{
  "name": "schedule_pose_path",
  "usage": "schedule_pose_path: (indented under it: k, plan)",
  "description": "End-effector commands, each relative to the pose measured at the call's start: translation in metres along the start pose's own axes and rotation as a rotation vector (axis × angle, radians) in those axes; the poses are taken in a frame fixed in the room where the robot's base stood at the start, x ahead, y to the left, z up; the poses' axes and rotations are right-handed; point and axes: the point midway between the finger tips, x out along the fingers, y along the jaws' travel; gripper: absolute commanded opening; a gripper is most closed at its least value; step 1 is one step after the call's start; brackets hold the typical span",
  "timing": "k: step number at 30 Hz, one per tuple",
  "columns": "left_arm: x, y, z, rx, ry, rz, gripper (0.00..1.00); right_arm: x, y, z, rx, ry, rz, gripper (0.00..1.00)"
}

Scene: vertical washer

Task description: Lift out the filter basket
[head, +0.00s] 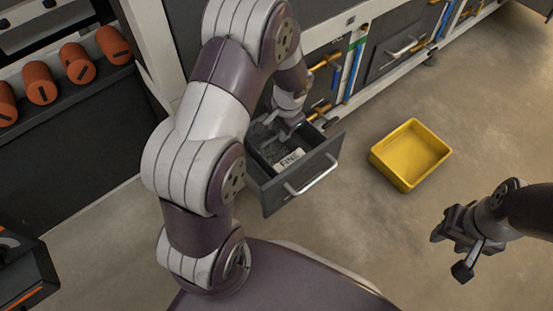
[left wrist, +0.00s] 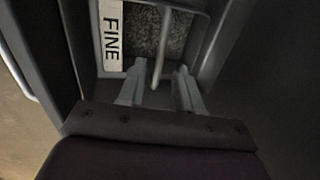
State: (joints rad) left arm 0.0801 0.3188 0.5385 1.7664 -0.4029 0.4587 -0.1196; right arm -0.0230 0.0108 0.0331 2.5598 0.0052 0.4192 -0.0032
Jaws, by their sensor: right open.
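The filter basket (head: 270,151) is grey with a dark mesh floor and a white label reading FINE. It sits inside the pulled-out grey drawer (head: 316,176) of the machine. In the left wrist view the basket (left wrist: 197,38) shows its label at the left and a thin grey handle bar (left wrist: 161,45). My left gripper (head: 287,119) reaches down into the drawer. In the left wrist view its fingers (left wrist: 160,68) are apart, with the bar between them and gaps on both sides. My right gripper (head: 455,240) is open and empty above the floor at the right.
A yellow bin (head: 384,172) stands on the floor right of the drawer and looks empty. The drawer has a silver front handle (head: 312,176). Orange cylinders (head: 78,63) sit on a rack at the upper left. Floor around the bin is clear.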

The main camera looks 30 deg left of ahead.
Motion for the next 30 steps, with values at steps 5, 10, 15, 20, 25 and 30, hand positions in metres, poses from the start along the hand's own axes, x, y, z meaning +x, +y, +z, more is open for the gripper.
schedule_pose_path:
  k: [5, 10, 15, 20, 25, 30]
  plan:
    - [0.041, 0.003, 0.000, 0.000, -0.001, 0.001, 0.34, 0.038, 0.000, 0.005, 0.000, -0.001, 0.000, 0.43]
    - [0.040, 0.001, 0.000, 0.000, 0.000, 0.000, 0.34, 0.036, 0.000, 0.004, 0.000, 0.000, 0.000, 0.43]
    - [0.040, 0.001, 0.000, -0.001, -0.001, 0.000, 0.01, 0.035, 0.000, 0.004, 0.000, 0.000, 0.000, 0.43]
    - [0.040, 0.001, 0.000, -0.001, -0.001, 0.001, 0.00, 0.035, 0.000, 0.004, 0.000, 0.000, 0.000, 0.43]
    - [0.040, 0.001, 0.000, -0.001, -0.001, 0.001, 0.00, 0.035, 0.000, 0.004, 0.000, 0.000, 0.000, 0.43]
    - [0.040, 0.001, 0.000, -0.001, -0.001, 0.001, 0.00, 0.036, 0.000, 0.004, 0.000, -0.001, 0.000, 0.43]
